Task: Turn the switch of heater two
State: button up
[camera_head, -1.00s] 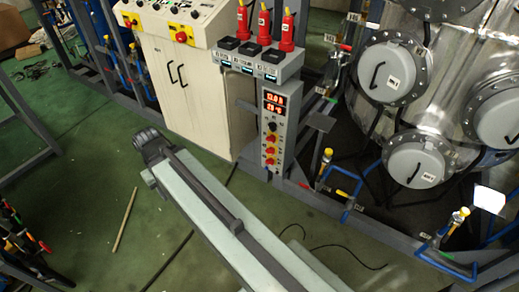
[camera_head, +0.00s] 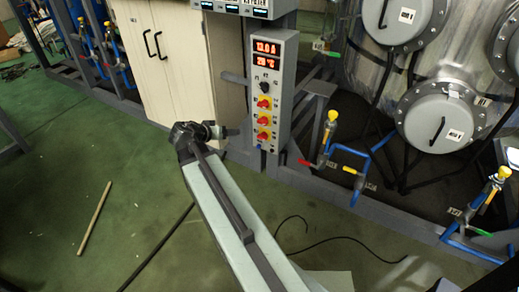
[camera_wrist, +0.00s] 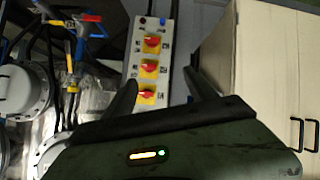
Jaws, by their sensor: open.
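A grey control panel (camera_head: 269,95) stands upright right of my gripper in the head view. It has red lit displays, a black knob (camera_head: 264,87) and three red switches on yellow plates: upper (camera_head: 263,103), middle (camera_head: 263,120), lower (camera_head: 262,136). Labels are too small to tell which is heater two. My gripper (camera_head: 232,131) is left of the panel, near the height of the lower switches, apart from them. In the wrist view, which looks upside down, the gripper's fingers (camera_wrist: 161,78) are spread and empty, with the three switches (camera_wrist: 149,68) visible beyond; its body hides the panel's rest.
A cream cabinet (camera_head: 165,75) stands close left of the panel. Blue pipes with yellow-capped valves (camera_head: 332,116) and a metal tank with round flanged covers (camera_head: 438,117) are to the right. A stick (camera_head: 95,217) and dark cables lie on the green floor.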

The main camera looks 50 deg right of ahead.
aim_at(261, 123)
jog(key=d+f+m+t+h+b, duration=0.1)
jog(key=d+f+m+h+b, duration=0.4)
jog(key=d+f+b, duration=0.7)
jog(key=shift+n+t+h, duration=0.4)
jog(key=shift+n+h, duration=0.2)
jog(key=d+r+b, duration=0.1)
jog(key=d, duration=0.2)
jog(key=w+d+r+b, duration=0.1)
jog(key=d+b, duration=0.1)
jog(key=d, duration=0.1)
jog(key=d+r+b, duration=0.2)
jog(key=d, duration=0.1)
jog(key=shift+w, duration=0.35)
jog(key=shift+f, duration=0.1)
jog(key=c, duration=1.4)
